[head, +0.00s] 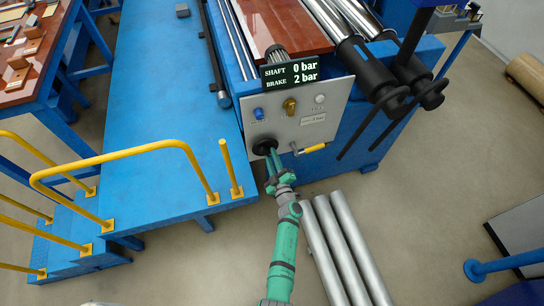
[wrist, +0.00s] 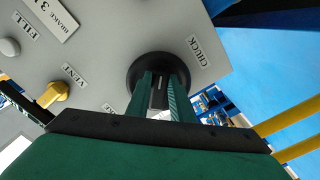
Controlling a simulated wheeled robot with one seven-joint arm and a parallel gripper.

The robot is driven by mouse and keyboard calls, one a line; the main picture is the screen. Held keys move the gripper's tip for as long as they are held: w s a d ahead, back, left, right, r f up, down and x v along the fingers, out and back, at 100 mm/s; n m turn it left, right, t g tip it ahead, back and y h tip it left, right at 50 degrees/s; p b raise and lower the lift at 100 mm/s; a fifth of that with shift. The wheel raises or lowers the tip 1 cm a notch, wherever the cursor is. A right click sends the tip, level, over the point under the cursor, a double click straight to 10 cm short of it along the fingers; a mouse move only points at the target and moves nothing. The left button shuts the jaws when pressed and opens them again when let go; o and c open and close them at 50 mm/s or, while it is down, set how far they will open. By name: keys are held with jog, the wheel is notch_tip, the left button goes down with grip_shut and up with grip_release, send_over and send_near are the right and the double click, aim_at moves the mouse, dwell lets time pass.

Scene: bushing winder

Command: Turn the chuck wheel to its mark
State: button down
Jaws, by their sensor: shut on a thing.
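The chuck wheel is a black round wheel (head: 259,148) low on the left of the grey control panel. In the wrist view the wheel (wrist: 136,78) sits beside a label (wrist: 198,51) that appears to read CHUCK. My gripper (head: 270,153) reaches it from the front, and its two green fingers are shut on the wheel's middle part. The fingers also show in the wrist view (wrist: 160,78) and hide part of the wheel. A small pale patch shows between them; I cannot tell whether it is a mark.
The panel (head: 330,110) carries a blue knob (head: 258,113), a brass knob (head: 289,105), a white button (head: 319,98) and a yellow-handled lever (head: 313,148). A display (head: 290,74) reads shaft 0 bar, brake 2 bar. Yellow rails (head: 125,155) stand left; grey tubes (head: 345,245) lie right of my arm.

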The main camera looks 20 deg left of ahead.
jog(key=m, duration=0.6)
jog(key=a+m, duration=0.1)
jog(key=m, duration=0.2)
jog(key=shift+s+f, duration=0.35)
jog(key=shift+m, duration=0.3)
jog(key=c, duration=1.6)
grip_release()
jog(key=shift+o, duration=0.2)
jog(key=shift+s, duration=0.1)
jog(key=v, duration=1)
jog(key=shift+s+d, duration=0.25)
jog(key=shift+d, duration=0.05)
